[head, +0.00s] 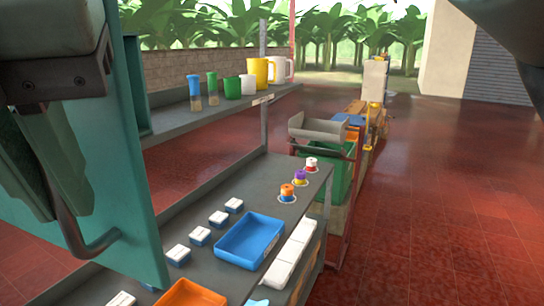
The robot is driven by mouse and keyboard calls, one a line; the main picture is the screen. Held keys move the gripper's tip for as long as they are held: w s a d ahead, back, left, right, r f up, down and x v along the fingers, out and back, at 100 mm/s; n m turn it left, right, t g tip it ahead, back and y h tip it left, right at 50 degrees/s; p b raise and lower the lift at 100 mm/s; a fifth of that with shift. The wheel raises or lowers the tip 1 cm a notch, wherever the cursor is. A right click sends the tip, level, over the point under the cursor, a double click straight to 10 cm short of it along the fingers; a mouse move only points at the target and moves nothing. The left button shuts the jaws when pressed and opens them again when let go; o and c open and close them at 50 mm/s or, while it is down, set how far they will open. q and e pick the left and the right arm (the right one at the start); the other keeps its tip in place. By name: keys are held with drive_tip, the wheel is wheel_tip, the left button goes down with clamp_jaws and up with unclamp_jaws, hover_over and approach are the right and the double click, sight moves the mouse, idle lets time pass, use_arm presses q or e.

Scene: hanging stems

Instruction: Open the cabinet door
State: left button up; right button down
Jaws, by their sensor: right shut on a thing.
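The teal cabinet door (135,195) stands upright at the left of the head view, cut off by the frame. A dark curved handle (75,240) is on its near face, with its lower end bending to the door near the door's lower right. The gripper hides the handle's upper part. How far the door stands open cannot be told. My left gripper is not in view.
A grey workbench (225,185) carries a blue tray (250,240), an orange tray (190,292), small white-topped boxes and spools. The red tiled floor (440,190) at the right is clear.

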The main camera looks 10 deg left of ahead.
drive_tip(key=shift+w+r, duration=0.1)
drive_tip(key=c, duration=1.8)
unclamp_jaws()
drive_tip(key=shift+o, duration=0.2)
drive_tip(key=shift+a, duration=0.15)
drive_tip(key=v, duration=0.7)
drive_tip(key=shift+r, duration=0.35)
drive_tip(key=shift+s, duration=0.2)
